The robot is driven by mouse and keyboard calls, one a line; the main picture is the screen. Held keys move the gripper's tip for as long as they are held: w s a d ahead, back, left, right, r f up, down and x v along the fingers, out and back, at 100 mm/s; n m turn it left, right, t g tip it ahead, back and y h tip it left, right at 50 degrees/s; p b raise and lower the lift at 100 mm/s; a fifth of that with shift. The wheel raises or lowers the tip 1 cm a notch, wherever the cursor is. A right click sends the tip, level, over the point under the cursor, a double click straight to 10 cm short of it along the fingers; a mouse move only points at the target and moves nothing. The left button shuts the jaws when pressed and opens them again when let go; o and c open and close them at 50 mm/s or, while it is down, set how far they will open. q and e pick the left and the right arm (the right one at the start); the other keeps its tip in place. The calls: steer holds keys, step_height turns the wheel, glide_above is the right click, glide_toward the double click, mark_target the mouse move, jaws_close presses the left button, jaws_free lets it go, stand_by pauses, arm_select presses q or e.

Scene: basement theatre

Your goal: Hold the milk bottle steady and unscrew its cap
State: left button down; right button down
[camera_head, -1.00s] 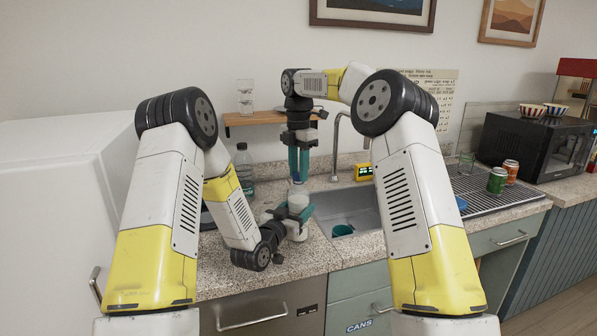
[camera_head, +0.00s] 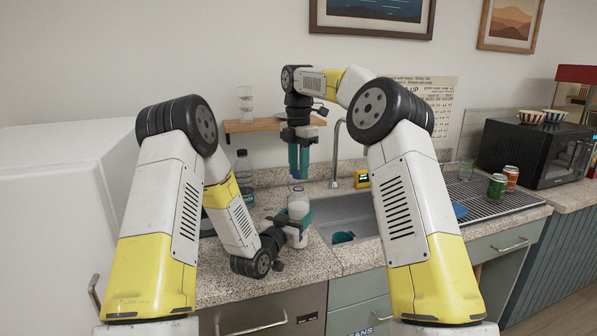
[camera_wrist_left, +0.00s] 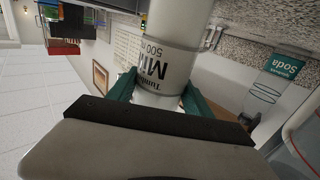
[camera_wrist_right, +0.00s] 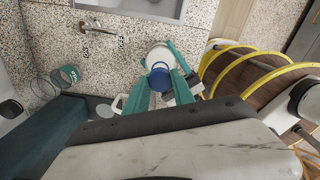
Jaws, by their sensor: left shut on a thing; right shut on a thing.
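The milk bottle (camera_head: 298,209) is white and upright at the counter's edge by the sink. My left gripper (camera_head: 300,226) is shut around its body from the side; the bottle's label also shows in the left wrist view (camera_wrist_left: 168,62). My right gripper (camera_head: 298,176) points straight down over the bottle top, its teal fingers shut on the blue cap (camera_wrist_right: 160,76). In the right wrist view the white bottle (camera_wrist_right: 157,54) lies just beyond the cap. I cannot tell clearly whether the cap still touches the neck. The fingers hide part of the bottle.
A soda bottle (camera_head: 243,172) stands behind left. A shelf (camera_head: 262,125) is on the wall.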

mark_target(298, 172)
steer(key=shift+r, duration=1.6)
arm_select(q)
steer(key=shift+c, duration=1.8)
jaws_free()
